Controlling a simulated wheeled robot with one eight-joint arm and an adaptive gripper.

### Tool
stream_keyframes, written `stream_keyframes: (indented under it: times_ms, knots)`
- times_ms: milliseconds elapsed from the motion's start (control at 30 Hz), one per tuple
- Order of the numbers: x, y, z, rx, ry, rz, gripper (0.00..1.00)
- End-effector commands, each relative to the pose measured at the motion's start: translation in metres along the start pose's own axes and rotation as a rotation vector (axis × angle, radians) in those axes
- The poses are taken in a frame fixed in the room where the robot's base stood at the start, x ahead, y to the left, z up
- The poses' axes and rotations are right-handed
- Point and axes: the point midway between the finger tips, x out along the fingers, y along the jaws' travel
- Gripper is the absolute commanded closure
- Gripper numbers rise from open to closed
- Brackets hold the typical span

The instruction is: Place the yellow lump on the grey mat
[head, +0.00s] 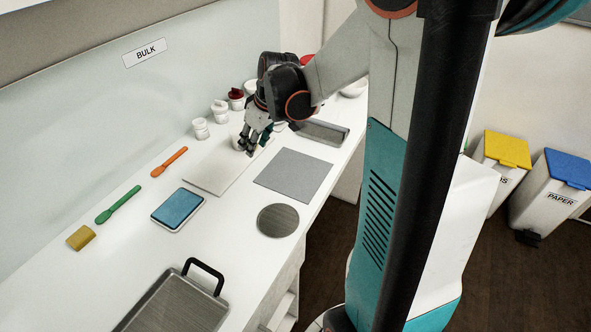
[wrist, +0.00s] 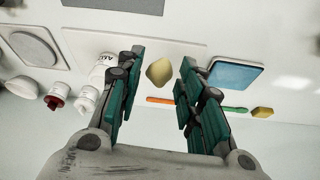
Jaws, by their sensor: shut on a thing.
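The yellow lump (wrist: 159,73) is between the two fingers of my gripper (wrist: 161,75) in the wrist view, with the pale board behind it. In the head view my gripper (head: 249,144) is over the far part of the pale board (head: 208,177), and its fingers hide the lump. My gripper is shut on the lump. The grey mat (head: 294,176) lies flat and bare on the white counter, to the right of the board and of my gripper. A strip of the mat shows at the top of the wrist view (wrist: 115,5).
White jars (head: 201,128) stand along the wall behind the board. A grey tray (head: 322,132) lies beyond the mat and a round metal disc (head: 278,220) in front of it. A blue pad (head: 177,207), orange spatula (head: 169,162), green spatula (head: 118,205) and yellow block (head: 81,237) lie left.

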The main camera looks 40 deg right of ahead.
Motion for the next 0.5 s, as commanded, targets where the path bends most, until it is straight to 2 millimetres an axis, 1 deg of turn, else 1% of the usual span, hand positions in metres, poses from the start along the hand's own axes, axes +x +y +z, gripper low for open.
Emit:
stream_keyframes:
  times_ms: [33, 100, 200, 300, 400, 467, 500]
  knots:
    - [-0.015, 0.017, 0.003, -0.009, -0.001, -0.005, 0.82]
    - [-0.03, 0.035, 0.007, -0.035, 0.0, -0.015, 0.82]
    - [-0.048, 0.053, 0.012, -0.066, 0.0, -0.028, 0.82]
    - [-0.06, 0.066, 0.017, -0.088, -0.001, -0.037, 0.82]
    - [-0.065, 0.072, 0.019, -0.101, 0.0, -0.042, 0.82]
    - [-0.062, 0.074, 0.022, -0.105, 0.0, -0.044, 0.82]
    - [-0.057, 0.074, 0.024, -0.107, 0.0, -0.044, 0.82]
